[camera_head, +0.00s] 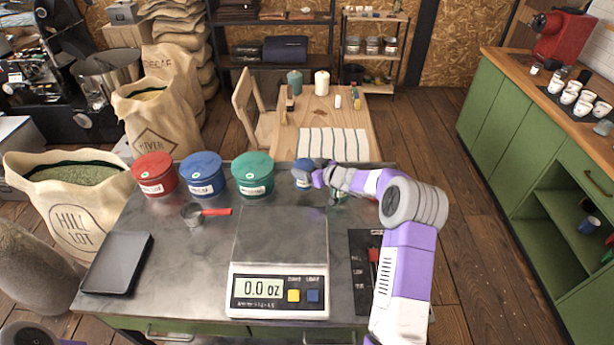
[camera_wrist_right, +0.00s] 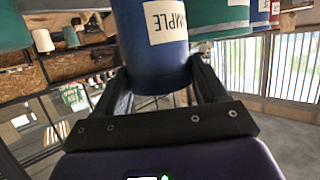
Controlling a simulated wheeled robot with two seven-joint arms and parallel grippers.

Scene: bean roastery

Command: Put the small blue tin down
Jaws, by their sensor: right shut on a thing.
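The small blue tin (camera_head: 302,170) is at the back of the bench, right of the large green tin (camera_head: 252,174). My right gripper (camera_head: 314,176) reaches it from the right and is shut on it. In the right wrist view the blue tin (camera_wrist_right: 152,55) sits between the two dark fingers, with a pale label whose visible letters read "MPLE". My left gripper is not in view.
Large red (camera_head: 154,174) and blue (camera_head: 203,175) tins stand left of the green one. The scale's plate is empty.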

